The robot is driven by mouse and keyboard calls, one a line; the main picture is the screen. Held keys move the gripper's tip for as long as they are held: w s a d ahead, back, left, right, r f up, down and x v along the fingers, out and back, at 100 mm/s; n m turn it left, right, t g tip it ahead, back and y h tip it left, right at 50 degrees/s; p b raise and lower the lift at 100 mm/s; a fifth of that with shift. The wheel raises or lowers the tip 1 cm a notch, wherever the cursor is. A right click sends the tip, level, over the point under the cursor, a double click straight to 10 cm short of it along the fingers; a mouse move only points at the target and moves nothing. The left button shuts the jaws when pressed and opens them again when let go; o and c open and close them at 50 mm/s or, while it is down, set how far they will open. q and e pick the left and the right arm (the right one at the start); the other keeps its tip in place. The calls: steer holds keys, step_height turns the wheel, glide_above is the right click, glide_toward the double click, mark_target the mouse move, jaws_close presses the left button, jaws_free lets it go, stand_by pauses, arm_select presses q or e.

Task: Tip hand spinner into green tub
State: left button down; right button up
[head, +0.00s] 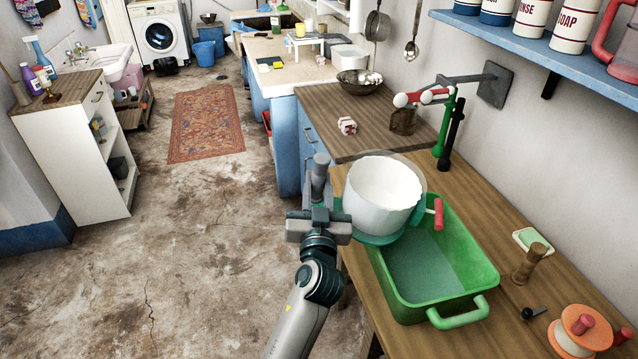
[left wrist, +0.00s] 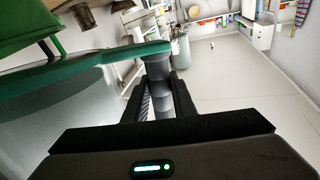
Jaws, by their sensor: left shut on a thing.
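The hand spinner shows in the head view as a white drum (head: 382,190) with a clear wall around it and a teal-green part below. My left gripper (head: 319,212) is shut on its left side. In the left wrist view, the fingers (left wrist: 160,95) close around a grey post joined to the spinner's green rim (left wrist: 85,65). The spinner is held above the back left end of the green tub (head: 472,290); I cannot tell its exact tilt. The tub stands on the wooden counter, its visible floor bare. A red grip (head: 438,214) shows at the spinner's right. My right gripper is not in view.
A soap dish (head: 532,240), a wooden-handled brush (head: 530,264) and an orange spool (head: 580,331) stand right of the tub. A green post (head: 446,125) and a black post (head: 455,130) stand behind. A blue shelf (head: 560,50) overhangs the counter. Open floor lies left.

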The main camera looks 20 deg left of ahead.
mark_target(318, 197)
arm_select(q)
steer(key=shift+f, duration=0.1)
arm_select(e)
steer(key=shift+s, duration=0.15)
